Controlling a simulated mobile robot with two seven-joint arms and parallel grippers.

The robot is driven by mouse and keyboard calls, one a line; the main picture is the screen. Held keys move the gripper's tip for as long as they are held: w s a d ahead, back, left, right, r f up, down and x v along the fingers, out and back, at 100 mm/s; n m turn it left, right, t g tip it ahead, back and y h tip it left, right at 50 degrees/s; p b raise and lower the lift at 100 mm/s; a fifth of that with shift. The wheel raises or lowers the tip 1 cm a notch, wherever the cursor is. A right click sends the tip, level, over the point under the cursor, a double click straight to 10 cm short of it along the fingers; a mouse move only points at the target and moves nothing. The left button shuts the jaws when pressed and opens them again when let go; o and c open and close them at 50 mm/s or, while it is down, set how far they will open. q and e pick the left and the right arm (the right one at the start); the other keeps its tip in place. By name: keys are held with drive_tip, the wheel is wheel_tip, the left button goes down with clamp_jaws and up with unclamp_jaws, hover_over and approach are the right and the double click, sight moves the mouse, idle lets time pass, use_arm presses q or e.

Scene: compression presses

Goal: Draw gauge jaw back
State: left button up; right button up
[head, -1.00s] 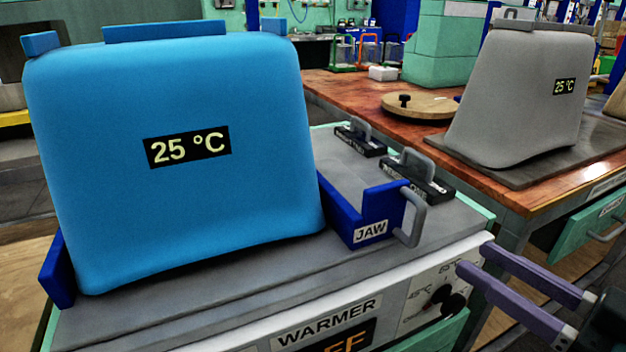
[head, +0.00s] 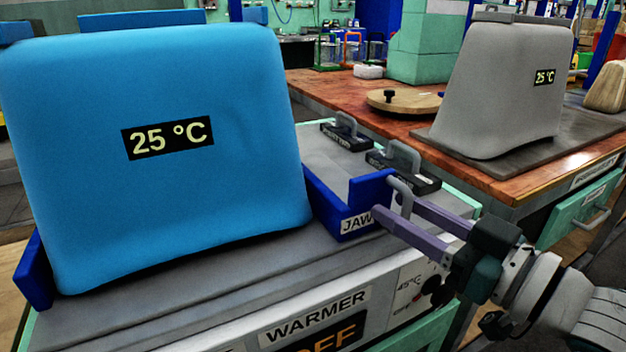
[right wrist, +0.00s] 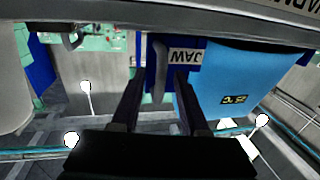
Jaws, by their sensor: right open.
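The blue gauge jaw (head: 342,218), labelled JAW, stands on the grey warmer top. It touches or nearly touches the right side of the big blue block (head: 160,210) marked 25 °C. A grey loop handle (head: 402,194) sticks out of the jaw's right end. My right gripper (head: 384,206) is open, with its purple fingers on either side of the handle. In the right wrist view the handle (right wrist: 160,72) lies between the two fingers, beside the JAW label (right wrist: 186,56). Contact with the handle cannot be told. My left gripper is not in view.
Two black weights with grey handles (head: 405,172) stand behind the jaw. The warmer's front panel (head: 300,325) has a dial and reads OFF. A grey block (head: 505,95) stands on the wooden bench at right. A blue end stop (head: 33,275) is at the block's left.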

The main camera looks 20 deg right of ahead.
clamp_jaws()
idle(1.3)
